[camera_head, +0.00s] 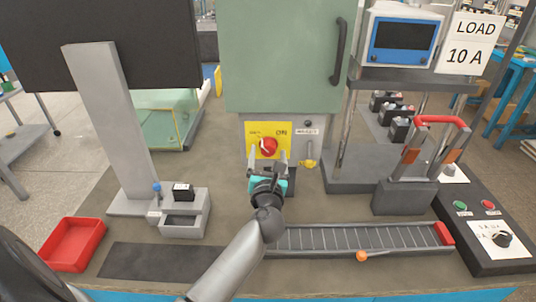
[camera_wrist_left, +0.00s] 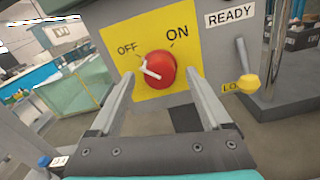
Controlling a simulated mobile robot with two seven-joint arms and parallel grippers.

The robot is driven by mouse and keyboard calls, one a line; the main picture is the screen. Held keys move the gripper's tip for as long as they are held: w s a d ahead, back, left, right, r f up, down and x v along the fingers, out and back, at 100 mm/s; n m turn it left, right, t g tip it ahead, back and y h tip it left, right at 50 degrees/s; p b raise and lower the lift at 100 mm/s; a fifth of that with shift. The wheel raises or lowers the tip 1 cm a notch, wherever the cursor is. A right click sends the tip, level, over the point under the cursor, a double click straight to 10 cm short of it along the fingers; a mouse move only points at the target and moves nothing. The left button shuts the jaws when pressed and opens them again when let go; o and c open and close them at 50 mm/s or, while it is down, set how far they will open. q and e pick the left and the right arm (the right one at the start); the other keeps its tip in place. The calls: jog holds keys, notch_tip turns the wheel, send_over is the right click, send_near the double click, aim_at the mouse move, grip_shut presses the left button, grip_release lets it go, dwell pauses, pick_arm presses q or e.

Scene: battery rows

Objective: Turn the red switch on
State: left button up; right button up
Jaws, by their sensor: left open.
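The red switch (camera_head: 268,147) is a round knob on a yellow plate (camera_head: 283,148) on the front of the grey-green cabinet (camera_head: 285,60). In the left wrist view the red switch (camera_wrist_left: 157,70) has a white pointer aimed up and left toward the OFF label; ON is printed up and right. My left gripper (camera_head: 268,160) is in front of the switch, just below it. It is open, its two fingers (camera_wrist_left: 160,95) spread to either side of the knob's lower part, with nothing seen between them. Whether the fingertips touch the plate cannot be told. My right gripper is out of view.
A yellow-tipped lever (camera_head: 308,163) sits right of the switch. A roller conveyor (camera_head: 355,238) lies at front right, a control box (camera_head: 490,230) at far right. A red tray (camera_head: 72,245) and a grey stand (camera_head: 118,130) are at left. A dark mat (camera_head: 160,272) lies in front.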

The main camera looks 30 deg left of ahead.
pick_arm(q)
jog(key=shift+w+a, duration=0.3)
jog(key=shift+w, duration=0.15)
grip_shut()
dwell(0.5)
